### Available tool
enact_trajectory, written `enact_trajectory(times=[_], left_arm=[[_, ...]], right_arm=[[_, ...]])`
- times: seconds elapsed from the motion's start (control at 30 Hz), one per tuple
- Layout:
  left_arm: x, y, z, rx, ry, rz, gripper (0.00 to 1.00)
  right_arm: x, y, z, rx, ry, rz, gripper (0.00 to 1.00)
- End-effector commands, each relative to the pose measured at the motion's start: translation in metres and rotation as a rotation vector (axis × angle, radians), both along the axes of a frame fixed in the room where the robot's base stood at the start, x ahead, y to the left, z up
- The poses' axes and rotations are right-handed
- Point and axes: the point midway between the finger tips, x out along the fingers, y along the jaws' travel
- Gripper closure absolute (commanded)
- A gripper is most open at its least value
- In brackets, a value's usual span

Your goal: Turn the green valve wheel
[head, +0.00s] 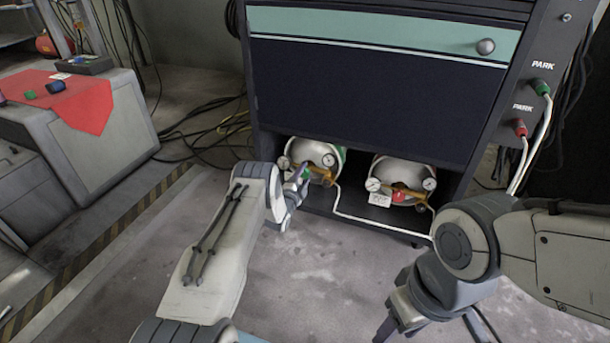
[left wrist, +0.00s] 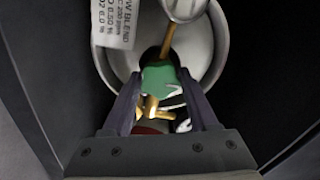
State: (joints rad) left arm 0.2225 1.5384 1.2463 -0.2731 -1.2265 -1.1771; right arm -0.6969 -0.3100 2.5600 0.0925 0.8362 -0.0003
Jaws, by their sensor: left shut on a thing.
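The green valve wheel (left wrist: 162,82) sits between the two fingers of my left gripper (left wrist: 160,97) in the left wrist view, on brass fittings in front of a pale gas cylinder (left wrist: 205,45). My left gripper is shut on it. In the head view the left gripper (head: 300,181) reaches to the left cylinder (head: 318,154) in the cabinet's lower bay and mostly hides the green wheel. My right gripper (head: 430,330) is at the bottom edge of the head view, far from the cylinders, its fingers spread apart and partly cut off.
A second cylinder with a red valve wheel (head: 398,196) and round gauges stands to the right. A white hose runs along the bay's front. The dark cabinet (head: 370,100) rises above. A bench with a red cloth (head: 85,103) stands at left. Black cables lie on the floor.

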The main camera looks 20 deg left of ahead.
Motion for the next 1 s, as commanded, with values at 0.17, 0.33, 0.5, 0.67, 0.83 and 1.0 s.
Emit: enact_trajectory(times=[0.17, 0.33, 0.5, 0.67, 0.83, 1.0], left_arm=[[-0.001, 0.001, -0.001, 0.0, 0.002, 0.003, 0.11], [0.0, 0.0, -0.001, 0.0, 0.001, 0.001, 0.11], [-0.004, 0.0, 0.001, -0.001, 0.003, 0.0, 0.11], [-0.028, 0.001, 0.004, -0.001, 0.007, 0.001, 0.11], [-0.063, 0.003, 0.004, -0.002, 0.007, 0.003, 0.11], [-0.091, 0.004, 0.002, -0.002, 0.005, 0.003, 0.11]], right_arm=[[0.0, 0.0, 0.0, 0.0, 0.0, 0.0, 0.5], [0.0, 0.0, 0.0, 0.0, 0.0, 0.0, 0.5], [0.0, 0.0, 0.005, 0.0, 0.0, 0.0, 0.5], [0.0, 0.0, 0.024, 0.0, 0.0, 0.0, 0.5], [0.0, 0.0, 0.045, 0.0, 0.0, 0.0, 0.5], [0.0, 0.0, 0.058, 0.0, 0.0, 0.0, 0.5]])
